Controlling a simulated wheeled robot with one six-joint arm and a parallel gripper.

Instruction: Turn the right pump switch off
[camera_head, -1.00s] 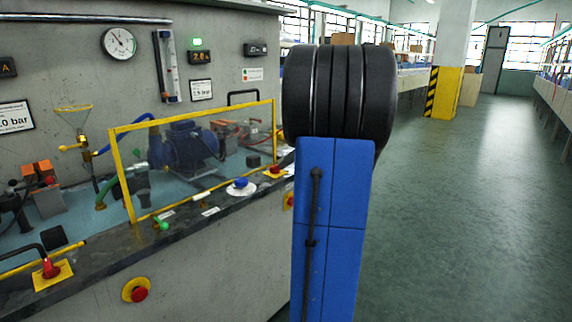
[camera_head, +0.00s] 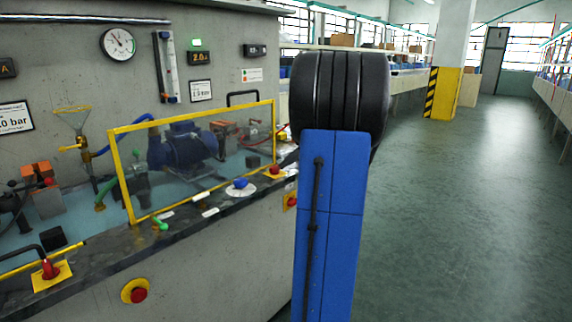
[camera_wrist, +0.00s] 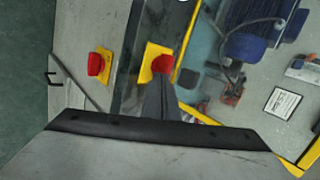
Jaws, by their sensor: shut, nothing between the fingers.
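The right pump switch is a red knob (camera_head: 275,170) on a yellow plate, at the right end of the bench ledge. In the wrist view the same red knob (camera_wrist: 162,64) sits on its yellow plate near the middle. My gripper (camera_wrist: 160,84) shows there as dark, closed fingers, its tip right at the knob's lower edge. I cannot tell whether it touches the knob. Nothing is held. In the head view my arm hides the gripper. The knob's exact turn angle is too small to read.
A red button on yellow (camera_head: 291,201) is on the bench's front side, close below the switch; it also shows in the wrist view (camera_wrist: 96,64). A yellow-framed clear guard (camera_head: 195,160) stands behind the ledge. A blue knob (camera_head: 240,184) is to the left. The floor (camera_head: 460,210) right is clear.

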